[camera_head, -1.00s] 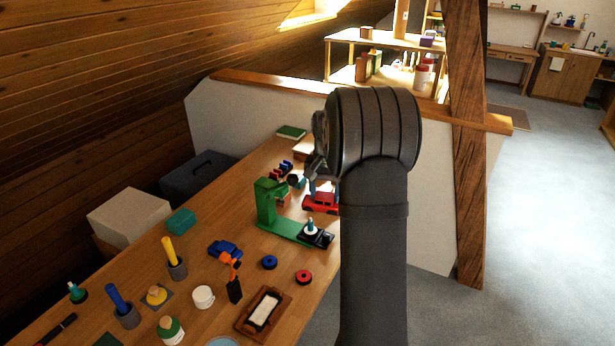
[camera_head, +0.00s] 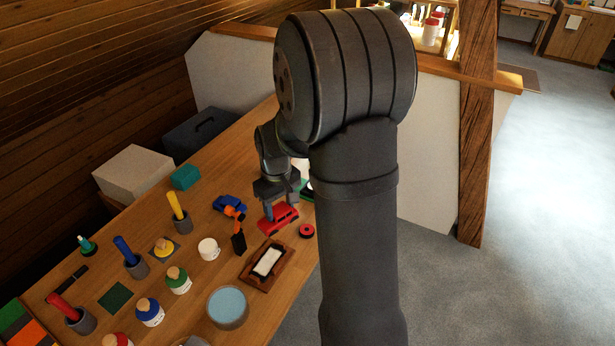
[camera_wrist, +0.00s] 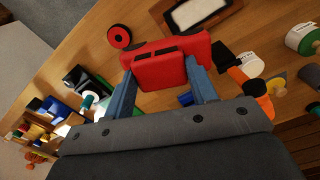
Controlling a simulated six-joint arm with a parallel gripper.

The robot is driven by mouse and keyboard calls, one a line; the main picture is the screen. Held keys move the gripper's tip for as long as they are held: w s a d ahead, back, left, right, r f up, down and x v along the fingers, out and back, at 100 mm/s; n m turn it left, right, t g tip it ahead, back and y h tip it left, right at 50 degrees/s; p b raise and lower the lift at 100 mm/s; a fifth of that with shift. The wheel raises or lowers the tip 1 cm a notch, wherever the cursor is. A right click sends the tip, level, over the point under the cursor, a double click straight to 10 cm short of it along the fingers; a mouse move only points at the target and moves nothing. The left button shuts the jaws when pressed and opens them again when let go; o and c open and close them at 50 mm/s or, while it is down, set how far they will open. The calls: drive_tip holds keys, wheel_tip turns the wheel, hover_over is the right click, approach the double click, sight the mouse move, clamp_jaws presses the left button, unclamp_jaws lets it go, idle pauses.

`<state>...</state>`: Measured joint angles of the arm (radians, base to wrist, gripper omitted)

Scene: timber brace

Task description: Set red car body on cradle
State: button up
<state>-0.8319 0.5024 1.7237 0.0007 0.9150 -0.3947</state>
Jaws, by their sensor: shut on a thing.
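The red car body (camera_head: 279,219) is between the two blue fingers of my gripper (camera_head: 268,212), which are shut on it. In the wrist view the car body (camera_wrist: 168,66) fills the space between the fingertips (camera_wrist: 160,73). It looks held above the table, but the height is hard to tell. A brown wooden tray-like holder (camera_head: 250,271) with a white pad lies just in front of the car in the head view, and its edge (camera_wrist: 158,14) shows at the top of the wrist view. I cannot tell whether this holder is the cradle.
A red and black wheel (camera_head: 306,231) lies right of the car. My arm hides the green fixture almost wholly in the head view.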

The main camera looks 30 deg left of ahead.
sight(267, 232)
drive_tip(key=s+n, duration=0.1)
drive_tip(key=s, duration=0.1)
drive_tip(key=s+f+n, duration=0.1)
drive_tip(key=s, duration=0.1)
drive_tip(key=s+n, duration=0.1)
drive_tip(key=s, duration=0.1)
drive_tip(key=shift+s+f+n, duration=0.25)
drive_tip(key=shift+f+n, duration=0.05)
drive_tip(key=shift+s+f, duration=0.2)
drive_tip(key=shift+f, duration=1.55)
drive_tip(key=shift+s+f, duration=0.15)
drive_tip(key=shift+f, duration=1.6)
drive_tip(key=o, duration=1.1)
drive_tip(key=shift+r, duration=3.65)
